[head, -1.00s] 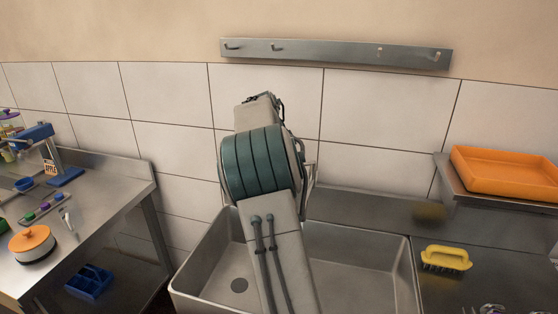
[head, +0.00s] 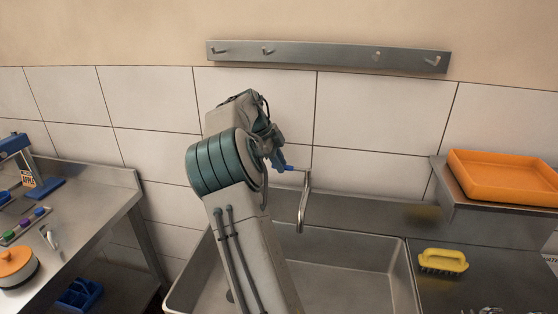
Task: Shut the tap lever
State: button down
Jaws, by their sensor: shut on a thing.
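The tap (head: 306,190) is a thin metal spout that bends down over the sink. Its blue lever (head: 291,168) sticks out to the left near the top of the spout. My gripper (head: 280,166) is at the blue lever, shut on it. My arm hides the tap's base and part of the lever, so the lever's exact angle is hard to tell.
The steel sink (head: 350,262) lies below. A yellow brush (head: 443,261) is on the drainboard at right. An orange tray (head: 505,178) sits on a raised shelf. A hook rail (head: 325,57) is on the wall. A steel counter (head: 85,200) with a lidded pot (head: 15,268) stands left.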

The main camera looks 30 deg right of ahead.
jog(key=shift+w+r, duration=0.1)
jog(key=shift+w, duration=0.05)
jog(key=c, duration=1.3)
grip_release()
jog(key=v, duration=1.3)
jog(key=shift+a+r, duration=0.15)
jog(key=shift+r, duration=0.15)
